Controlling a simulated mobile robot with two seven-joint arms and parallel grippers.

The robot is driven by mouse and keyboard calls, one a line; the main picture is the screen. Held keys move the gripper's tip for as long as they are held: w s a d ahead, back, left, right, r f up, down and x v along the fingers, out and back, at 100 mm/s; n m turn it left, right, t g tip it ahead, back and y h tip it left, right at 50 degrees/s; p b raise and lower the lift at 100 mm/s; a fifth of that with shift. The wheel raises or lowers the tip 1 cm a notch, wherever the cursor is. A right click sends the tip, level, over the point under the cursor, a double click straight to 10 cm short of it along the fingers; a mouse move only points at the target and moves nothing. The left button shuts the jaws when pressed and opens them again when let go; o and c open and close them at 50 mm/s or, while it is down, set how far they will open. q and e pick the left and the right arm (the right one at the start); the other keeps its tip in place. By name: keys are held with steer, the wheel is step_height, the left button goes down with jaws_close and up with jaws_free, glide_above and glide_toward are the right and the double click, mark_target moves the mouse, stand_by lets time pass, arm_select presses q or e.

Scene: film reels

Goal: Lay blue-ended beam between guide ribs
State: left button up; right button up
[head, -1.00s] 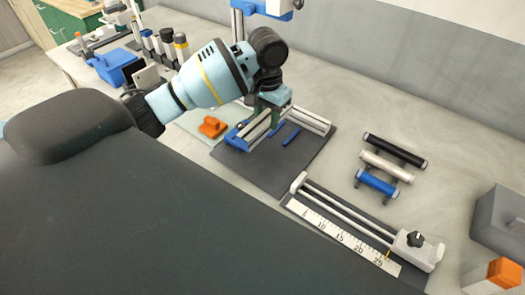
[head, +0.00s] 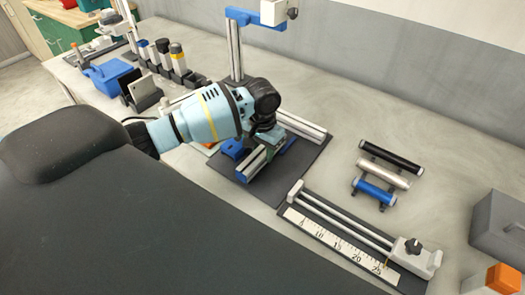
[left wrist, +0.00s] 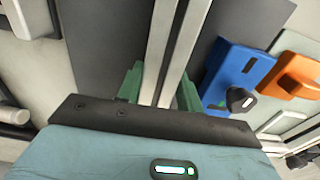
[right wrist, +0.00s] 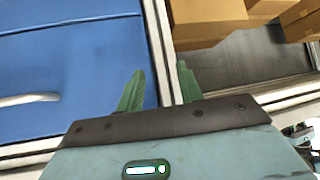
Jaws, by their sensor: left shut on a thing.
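My left gripper (head: 263,143) is shut on a silver grooved beam (head: 254,163) with a blue near end (head: 243,177). The beam is over the dark mat (head: 230,188); I cannot tell whether it touches the mat. In the left wrist view, the green fingers (left wrist: 158,92) straddle the beam (left wrist: 172,50). A blue fixture with a black knob (left wrist: 232,75) sits beside it. A second silver beam (head: 300,125) lies behind. I cannot make out the guide ribs clearly. My right gripper (right wrist: 160,85) is open and empty, away from the work area.
An orange block (left wrist: 300,75) sits beyond the blue fixture. A length gauge with a scale (head: 340,240) lies to the right of the mat. Black, white and blue rods (head: 388,170) rest on a rack. A grey box (head: 498,228) stands at the far right.

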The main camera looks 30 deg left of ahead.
mark_target(263, 151)
arm_select(q)
steer(key=shift+f, duration=0.15)
steer(key=shift+f, duration=0.1)
steer(key=o, duration=1.2)
step_height(263, 151, up, 12)
